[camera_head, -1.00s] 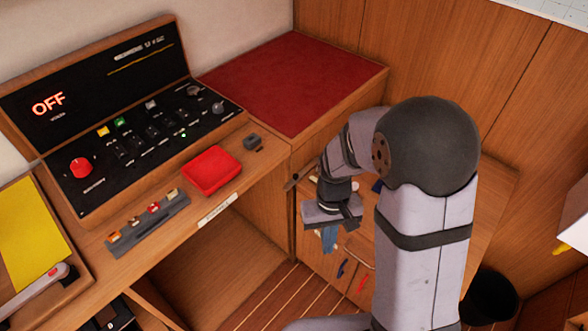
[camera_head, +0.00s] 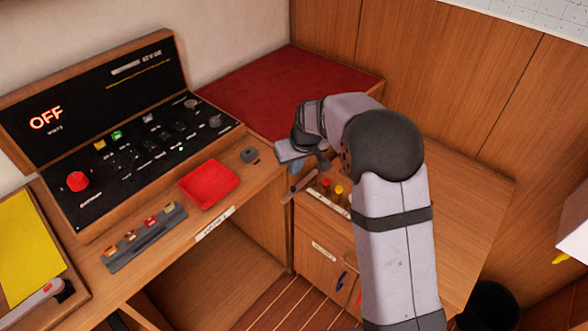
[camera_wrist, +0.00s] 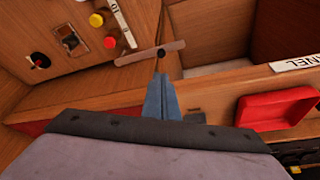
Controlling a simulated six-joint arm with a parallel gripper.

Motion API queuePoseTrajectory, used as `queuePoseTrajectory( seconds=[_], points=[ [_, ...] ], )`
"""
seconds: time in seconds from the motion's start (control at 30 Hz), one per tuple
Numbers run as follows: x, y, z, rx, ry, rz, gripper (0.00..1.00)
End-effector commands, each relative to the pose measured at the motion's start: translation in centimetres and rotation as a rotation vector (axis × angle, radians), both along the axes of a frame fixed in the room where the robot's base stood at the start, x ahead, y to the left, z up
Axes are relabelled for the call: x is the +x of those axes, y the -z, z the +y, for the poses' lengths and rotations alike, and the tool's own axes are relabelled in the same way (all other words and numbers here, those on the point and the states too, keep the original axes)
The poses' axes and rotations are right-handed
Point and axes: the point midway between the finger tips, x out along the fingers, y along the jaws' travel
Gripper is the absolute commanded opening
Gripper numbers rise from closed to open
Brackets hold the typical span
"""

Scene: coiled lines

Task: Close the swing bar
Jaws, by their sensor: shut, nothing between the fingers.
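The swing bar (camera_head: 299,187) is a short, light wooden strip at the left end of the cabinet, by the corner of the desk. It slants in the head view. In the wrist view the bar (camera_wrist: 135,56) lies nearly level, with a dark pivot dot near its middle. My gripper (camera_head: 297,168) is shut and empty, close to the bar. Its blue fingers (camera_wrist: 160,78) point at the bar near the pivot in the wrist view. I cannot tell whether they touch it.
A red tray (camera_head: 209,185) and a small grey block (camera_head: 249,155) lie on the desk nearby. Red and yellow knobs (camera_head: 338,190) stand on the cabinet beside the bar. A red-topped surface (camera_head: 290,85) is behind. The control panel (camera_head: 140,150) stands to the left.

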Motion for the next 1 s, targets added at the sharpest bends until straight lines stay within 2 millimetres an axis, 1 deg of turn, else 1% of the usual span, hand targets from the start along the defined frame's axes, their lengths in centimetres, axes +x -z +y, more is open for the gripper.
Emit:
queuePoseTrajectory(
  seconds=[0.3,0.53,0.7,1.0],
  points=[
    [1.3,4.2,0.5,-0.001,0.000,0.005,0.00],
    [2.3,6.8,0.8,-0.001,0.000,0.003,0.00],
    [2.6,7.9,1.0,0.000,0.001,0.002,0.00],
    [2.8,8.3,1.0,0.000,0.001,0.000,0.00]
  ],
)
